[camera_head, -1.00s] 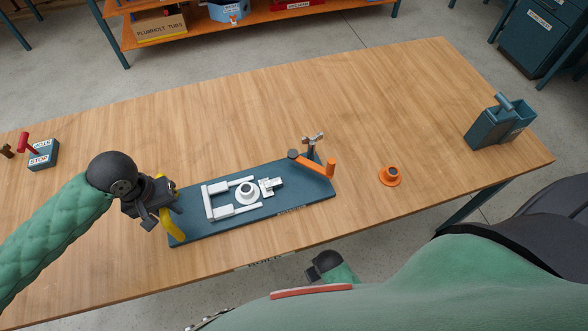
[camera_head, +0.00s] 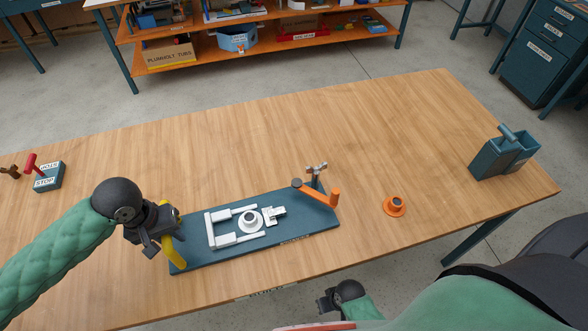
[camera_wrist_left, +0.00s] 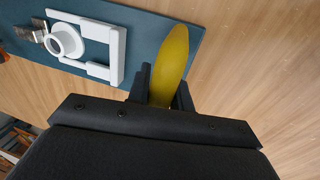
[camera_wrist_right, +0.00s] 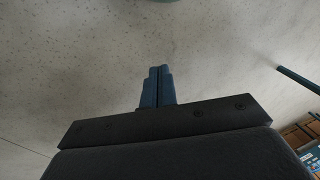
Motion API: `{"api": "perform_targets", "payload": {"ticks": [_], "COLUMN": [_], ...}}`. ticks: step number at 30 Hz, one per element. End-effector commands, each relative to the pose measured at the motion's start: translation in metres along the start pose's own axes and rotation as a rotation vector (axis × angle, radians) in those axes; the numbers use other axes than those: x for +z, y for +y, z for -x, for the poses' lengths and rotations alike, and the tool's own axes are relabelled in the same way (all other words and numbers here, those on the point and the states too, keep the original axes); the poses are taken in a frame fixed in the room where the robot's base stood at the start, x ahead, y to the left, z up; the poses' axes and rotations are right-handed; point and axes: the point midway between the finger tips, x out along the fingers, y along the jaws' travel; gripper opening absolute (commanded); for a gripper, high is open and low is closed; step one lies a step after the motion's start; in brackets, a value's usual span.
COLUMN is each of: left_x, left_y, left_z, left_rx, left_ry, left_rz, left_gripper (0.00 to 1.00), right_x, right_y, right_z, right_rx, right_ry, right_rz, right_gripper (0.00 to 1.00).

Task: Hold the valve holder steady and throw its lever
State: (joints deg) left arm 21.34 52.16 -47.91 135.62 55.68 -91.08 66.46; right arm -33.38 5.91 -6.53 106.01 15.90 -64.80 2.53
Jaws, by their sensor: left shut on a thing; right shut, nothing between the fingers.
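The valve holder is a flat teal board (camera_head: 205,258) on the table, with a white frame (camera_head: 236,240) and a white round flanged piece (camera_head: 250,221) on it. An orange lever (camera_head: 322,195) sits at its right end, next to a small upright clamp (camera_head: 316,172). A yellow handle (camera_head: 173,250) stands at its left end. My left gripper (camera_head: 160,243) is shut on the yellow handle, which also shows between its fingers in the left wrist view (camera_wrist_left: 172,60). My right gripper (camera_head: 326,300) is shut and empty, off the table's front edge; its closed fingers show in the right wrist view (camera_wrist_right: 158,86).
An orange flanged ring (camera_head: 395,206) lies right of the board. A teal open bin (camera_head: 503,155) stands at the table's right end. A teal stop box with a red lever (camera_head: 48,177) stands at the far left. The table behind the board is clear.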

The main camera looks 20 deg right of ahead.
Motion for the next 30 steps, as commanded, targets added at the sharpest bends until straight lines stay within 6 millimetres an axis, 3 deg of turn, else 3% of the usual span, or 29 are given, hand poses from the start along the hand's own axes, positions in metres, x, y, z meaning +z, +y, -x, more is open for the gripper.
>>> {"api": "perform_targets", "payload": {"ticks": [14, 30], "left_x": [0.001, 0.001], "left_y": [0.000, 0.000], "left_z": [-0.001, -0.001], "left_rx": [0.000, 0.000], "left_ry": [-0.002, -0.002], "left_rz": [0.000, 0.000], "left_gripper": [0.00, 0.00], "right_x": [0.013, 0.009], "right_y": [-0.008, -0.027], "right_z": [0.122, 0.302], "right_rx": [-0.440, -0.937], "right_ry": [0.041, 0.070], "right_rz": [-0.344, -0.555], "right_gripper": [0.00, 0.00]}}
